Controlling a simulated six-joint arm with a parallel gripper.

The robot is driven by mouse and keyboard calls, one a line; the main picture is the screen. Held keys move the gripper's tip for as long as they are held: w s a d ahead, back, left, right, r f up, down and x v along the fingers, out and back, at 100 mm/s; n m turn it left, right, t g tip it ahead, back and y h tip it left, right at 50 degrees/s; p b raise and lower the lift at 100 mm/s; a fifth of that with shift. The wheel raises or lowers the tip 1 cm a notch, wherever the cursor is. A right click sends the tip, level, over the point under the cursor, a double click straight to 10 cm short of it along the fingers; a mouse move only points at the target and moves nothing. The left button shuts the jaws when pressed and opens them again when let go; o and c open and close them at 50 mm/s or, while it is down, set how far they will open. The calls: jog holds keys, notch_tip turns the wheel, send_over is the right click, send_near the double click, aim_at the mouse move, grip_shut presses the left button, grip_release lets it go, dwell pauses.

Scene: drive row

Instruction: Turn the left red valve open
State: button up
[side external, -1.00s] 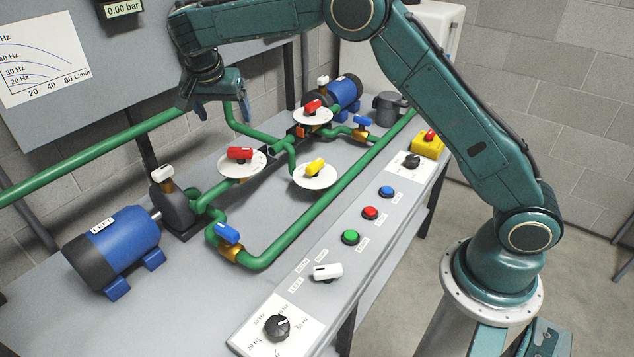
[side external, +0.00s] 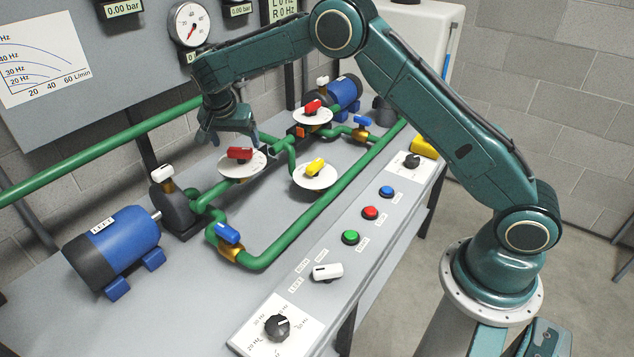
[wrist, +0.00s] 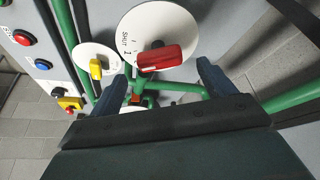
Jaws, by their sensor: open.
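The left red valve (side external: 239,154) is a red handle on a white round dial (side external: 228,168), on the green pipe beside the left pump. In the wrist view its red handle (wrist: 160,57) lies beyond and between my fingertips, near the "SHUT" lettering on the dial (wrist: 150,22). My gripper (side external: 233,139) is open and empty, just above the handle and apart from it as far as I can see. Both fingers of my gripper (wrist: 160,78) show in the wrist view. A second red valve (side external: 312,106) sits farther back on its own white dial.
A yellow valve (side external: 315,166) on a white dial stands to the right of the left red valve. Blue valves (side external: 228,233) and green pipes (side external: 310,222) surround it. The left pump motor (side external: 113,248) is at the left. Buttons and knobs line the front panel (side external: 371,213).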

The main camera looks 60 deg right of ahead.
aim_at(240, 149)
jog(key=shift+x, duration=1.95)
jog(key=c, duration=1)
jog(key=shift+s, duration=0.1)
jog(key=shift+n, duration=0.4)
jog(key=n+y, duration=0.1)
jog(key=n, duration=0.1)
jog(key=n+t, duration=0.1)
jog(key=n, duration=0.2)
jog(key=shift+s+d+y, duration=0.1)
jog(key=shift+d+y, duration=0.05)
jog(key=shift+y, duration=0.25)
jog(key=n+y, duration=0.1)
jog(key=n, duration=0.2)
jog(key=n+t+y, duration=0.1)
jog(key=n, duration=0.2)
jog(key=shift+d, duration=0.15)
